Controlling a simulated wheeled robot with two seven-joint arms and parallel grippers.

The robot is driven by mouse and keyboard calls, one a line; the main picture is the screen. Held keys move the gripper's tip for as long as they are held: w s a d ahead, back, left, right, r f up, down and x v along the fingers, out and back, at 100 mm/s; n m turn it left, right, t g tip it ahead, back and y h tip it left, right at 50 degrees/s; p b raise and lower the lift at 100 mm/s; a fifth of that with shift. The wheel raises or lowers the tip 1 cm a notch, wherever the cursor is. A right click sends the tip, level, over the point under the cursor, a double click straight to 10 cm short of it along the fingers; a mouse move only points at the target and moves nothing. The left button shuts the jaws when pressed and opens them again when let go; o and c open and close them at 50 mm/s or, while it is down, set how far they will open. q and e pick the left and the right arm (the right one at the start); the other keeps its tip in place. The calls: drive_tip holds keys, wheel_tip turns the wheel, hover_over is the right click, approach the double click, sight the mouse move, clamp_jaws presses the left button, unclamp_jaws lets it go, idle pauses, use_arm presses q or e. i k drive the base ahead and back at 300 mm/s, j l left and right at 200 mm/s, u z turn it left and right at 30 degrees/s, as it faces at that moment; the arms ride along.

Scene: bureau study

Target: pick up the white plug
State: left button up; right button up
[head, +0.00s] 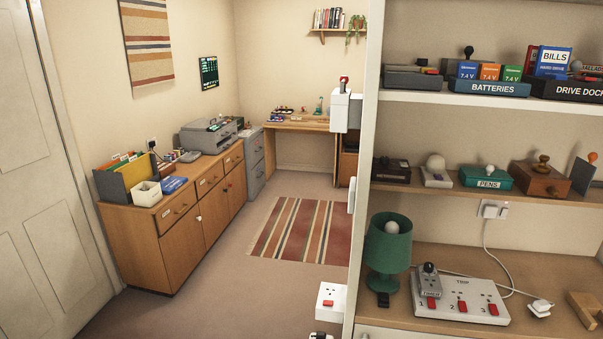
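A white plug (540,307) lies on the desk at the lower right, just right of the grey strip marked TRIP (460,300). A white cable runs near it. Another white plug or adapter (490,210) sits at the wall socket above, with a white cable hanging down from it. A dark grey plug-like block (429,280) stands on the left end of the strip. Neither of my grippers shows in the head view.
A green lamp (388,250) stands left of the strip, and a wooden block (586,308) lies right of the plug. A shelf with a teal PENS box (486,178) hangs above the desk. Open floor with a striped rug (300,230) lies left of the shelf unit's upright.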

sight(540, 308)
drive_tip(key=l+z, duration=0.1)
drive_tip(key=z, duration=0.4)
drive_tip(key=l+z, duration=0.1)
drive_tip(key=z, duration=0.35)
drive_tip(key=l+z, duration=0.1)
drive_tip(key=z, duration=0.4)
drive_tip(key=k, duration=0.05)
